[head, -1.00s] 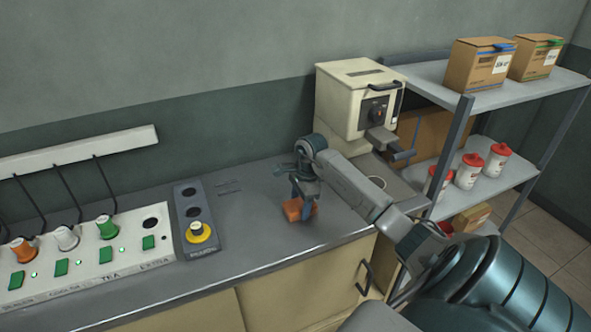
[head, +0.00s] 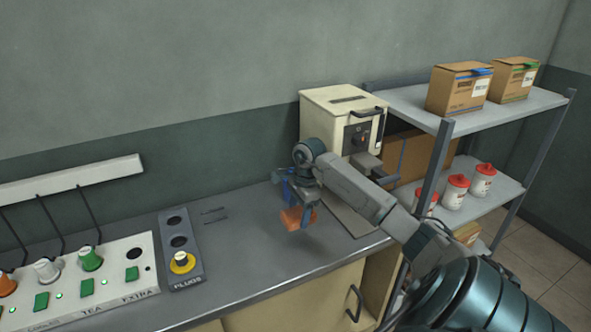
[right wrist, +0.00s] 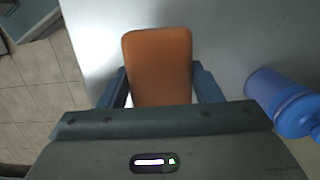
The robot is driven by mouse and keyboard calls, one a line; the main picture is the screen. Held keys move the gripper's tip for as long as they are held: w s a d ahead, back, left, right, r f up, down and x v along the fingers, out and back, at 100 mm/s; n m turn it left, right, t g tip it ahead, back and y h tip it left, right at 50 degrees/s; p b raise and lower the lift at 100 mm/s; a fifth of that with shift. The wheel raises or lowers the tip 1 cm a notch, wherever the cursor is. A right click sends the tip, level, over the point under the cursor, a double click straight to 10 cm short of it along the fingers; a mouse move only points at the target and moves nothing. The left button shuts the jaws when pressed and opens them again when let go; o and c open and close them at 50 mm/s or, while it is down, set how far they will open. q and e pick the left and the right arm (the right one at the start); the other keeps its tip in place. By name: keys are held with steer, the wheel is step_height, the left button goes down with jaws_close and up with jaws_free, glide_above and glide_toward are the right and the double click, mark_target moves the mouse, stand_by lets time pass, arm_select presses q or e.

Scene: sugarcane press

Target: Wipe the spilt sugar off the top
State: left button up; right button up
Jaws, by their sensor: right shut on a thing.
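My right gripper (head: 297,208) is shut on an orange sponge (head: 291,219) over the grey metal counter top (head: 240,245), in front of the cream machine. In the right wrist view the sponge (right wrist: 158,65) sits between the two dark blue fingers and sticks out past them. I cannot tell whether the sponge touches the counter or hangs just above it. I cannot make out any spilt sugar in these views. My left gripper is not in view.
A cream machine (head: 325,115) with a crank stands at the counter's back right. A grey shelf (head: 410,105) beside it holds boxes and red-lidded tubs. The switch panel (head: 110,290) and plug block (head: 192,262) lie left. A blue cylindrical thing (right wrist: 290,100) shows in the right wrist view.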

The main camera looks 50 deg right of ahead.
steer(key=shift+d+r, duration=0.1)
steer(key=shift+r, duration=0.8)
steer(key=shift+r+p, duration=0.3)
steer(key=shift+r, duration=0.05)
